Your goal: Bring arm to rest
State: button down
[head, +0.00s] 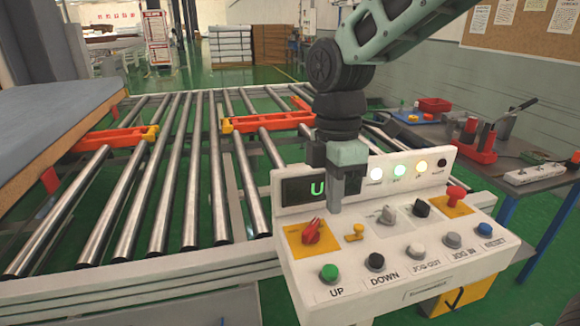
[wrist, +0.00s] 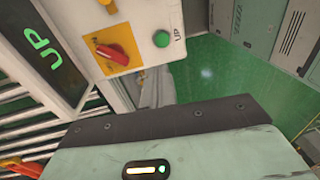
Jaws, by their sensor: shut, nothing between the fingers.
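My arm comes down from the top right in the head view, with my gripper (head: 335,208) pointing down in front of the control panel (head: 400,262). Its fingers are together and hold nothing. The fingertips are close above the panel's sloped face, between the red rotary switch (head: 312,232) and the grey knob (head: 387,215); I cannot tell whether they touch it. In the wrist view the red switch (wrist: 112,53), the green UP button (wrist: 161,38) and the lit display (wrist: 42,52) show beyond my gripper's pale green housing. The fingertips are not clear there.
A roller conveyor (head: 190,190) with orange guides fills the middle left. A thick blue-topped mattress (head: 45,125) lies at the left edge. A side table (head: 525,180) with red bins and tools stands at the right. Green floor is clear further back.

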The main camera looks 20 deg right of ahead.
jog(key=s+a+f+m, duration=0.2)
jog(key=s+m, duration=0.3)
jog(key=s, duration=0.3)
jog(key=s+a+f+m+t, duration=0.1)
jog(key=s+a+f+m, duration=0.2)
jog(key=s+m, duration=0.2)
jog(key=s, duration=0.3)
jog(key=shift+s, duration=0.35)
